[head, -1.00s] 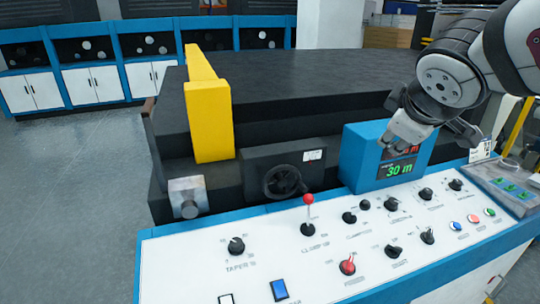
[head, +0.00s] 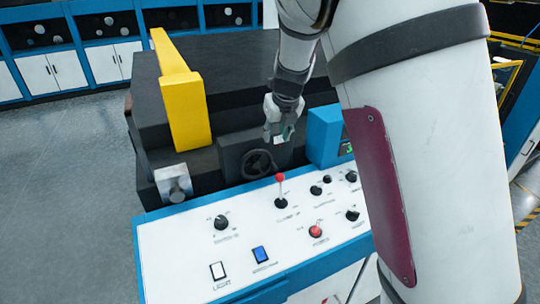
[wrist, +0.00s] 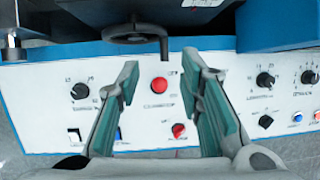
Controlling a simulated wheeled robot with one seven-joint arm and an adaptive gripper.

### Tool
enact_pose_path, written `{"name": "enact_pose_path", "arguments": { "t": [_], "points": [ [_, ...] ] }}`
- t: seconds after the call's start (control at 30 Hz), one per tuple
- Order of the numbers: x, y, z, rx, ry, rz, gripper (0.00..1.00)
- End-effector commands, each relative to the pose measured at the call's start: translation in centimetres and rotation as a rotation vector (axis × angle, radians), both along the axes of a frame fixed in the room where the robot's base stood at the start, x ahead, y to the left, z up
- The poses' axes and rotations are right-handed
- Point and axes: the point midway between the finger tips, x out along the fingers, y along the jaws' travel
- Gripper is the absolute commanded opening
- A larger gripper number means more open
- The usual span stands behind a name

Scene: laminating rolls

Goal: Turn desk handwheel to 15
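The black handwheel (head: 258,162) is on the front of a dark block behind the white control panel. In the wrist view the handwheel (wrist: 137,37) shows at the top, left of centre, seen almost edge-on. My gripper (head: 278,133) is above and slightly right of the handwheel in the head view, and does not appear to touch it. No scale reading on the handwheel is legible.
A red-knobbed lever (head: 280,178) stands on the panel (head: 185,255) close in front of the handwheel; its knob (wrist: 159,84) shows between my fingers. The blue display box (head: 325,138) is just right. A yellow upright (head: 185,105) stands to the left.

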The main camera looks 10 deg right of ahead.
Motion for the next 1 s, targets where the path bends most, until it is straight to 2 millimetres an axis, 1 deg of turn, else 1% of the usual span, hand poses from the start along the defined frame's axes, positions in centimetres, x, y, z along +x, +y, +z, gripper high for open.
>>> {"name": "enact_pose_path", "arguments": {
  "t": [0.03, 0.1, 0.23, 0.37, 0.6, 0.8, 0.9, 1.0],
  "points": [
    [-0.4, -0.2, -0.4, -0.033, 0.026, 0.029, 0.34],
    [-0.6, -0.4, -0.7, -0.058, 0.046, 0.052, 0.34],
    [-0.3, -0.5, -1.8, -0.069, 0.056, 0.060, 0.34],
    [0.4, -0.6, -3.6, -0.066, 0.056, 0.056, 0.34],
    [2.3, -0.7, -8.0, -0.065, 0.055, 0.055, 0.34],
    [3.6, -0.7, -11.1, -0.064, 0.054, 0.055, 0.34],
    [4.1, -0.7, -12.2, -0.064, 0.053, 0.056, 0.34],
    [4.5, -0.6, -12.9, -0.064, 0.051, 0.056, 0.34]
  ]
}}
